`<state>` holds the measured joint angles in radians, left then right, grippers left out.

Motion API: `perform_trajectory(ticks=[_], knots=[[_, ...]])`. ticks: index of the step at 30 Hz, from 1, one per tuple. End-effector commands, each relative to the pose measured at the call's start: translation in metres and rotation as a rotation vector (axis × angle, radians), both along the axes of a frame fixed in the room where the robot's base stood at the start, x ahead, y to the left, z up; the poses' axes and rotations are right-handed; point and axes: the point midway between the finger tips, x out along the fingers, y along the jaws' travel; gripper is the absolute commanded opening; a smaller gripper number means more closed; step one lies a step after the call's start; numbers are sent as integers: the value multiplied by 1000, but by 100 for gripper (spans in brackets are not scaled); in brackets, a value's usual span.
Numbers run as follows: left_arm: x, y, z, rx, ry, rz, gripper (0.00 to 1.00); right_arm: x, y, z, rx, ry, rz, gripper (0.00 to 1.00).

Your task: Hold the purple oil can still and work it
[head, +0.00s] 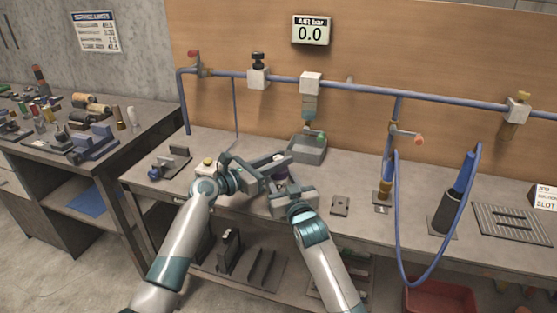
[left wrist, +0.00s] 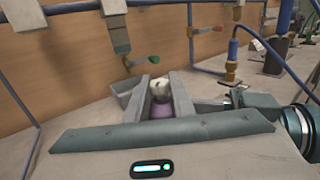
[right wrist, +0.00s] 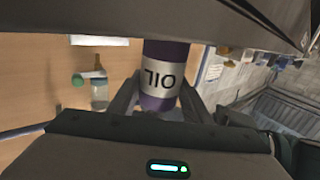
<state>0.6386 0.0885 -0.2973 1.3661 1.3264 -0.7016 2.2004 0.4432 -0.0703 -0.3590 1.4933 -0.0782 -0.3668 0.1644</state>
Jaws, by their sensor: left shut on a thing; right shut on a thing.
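The purple oil can (head: 281,174) is at the bench's front part, mostly hidden by my grippers in the head view. My left gripper (head: 272,167) is shut on its upper part. In the left wrist view its pale top (left wrist: 161,89) shows between the fingers, with purple below. My right gripper (head: 287,187) is shut on the can from the front right. In the right wrist view the can's purple body with a white OIL label (right wrist: 158,75) stands between the fingers, label upside down. The can's base is hidden, so I cannot tell whether it touches the bench.
A grey open bin (head: 307,150) stands behind the can, below a hanging fitting with a green lever. A small grey plate (head: 340,206) lies to the right. A blue hose (head: 399,240) loops over the bench front.

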Motion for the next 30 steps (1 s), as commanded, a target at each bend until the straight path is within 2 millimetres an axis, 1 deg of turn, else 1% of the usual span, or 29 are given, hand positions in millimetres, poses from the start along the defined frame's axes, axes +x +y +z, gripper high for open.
perform_trajectory(ticks=[2,15,21,30], knots=[[-2,-1,-4,1,3,44,0,-1,1,1,1,-2,2,16],[-1,-3,-1,-5,-3,245,0,-1,2,1,2,-3,3,16],[-1,-2,-1,-2,-1,285,0,-1,3,1,2,-3,4,16],[-1,-1,-1,-2,-2,294,0,-1,2,1,2,-3,3,16]])
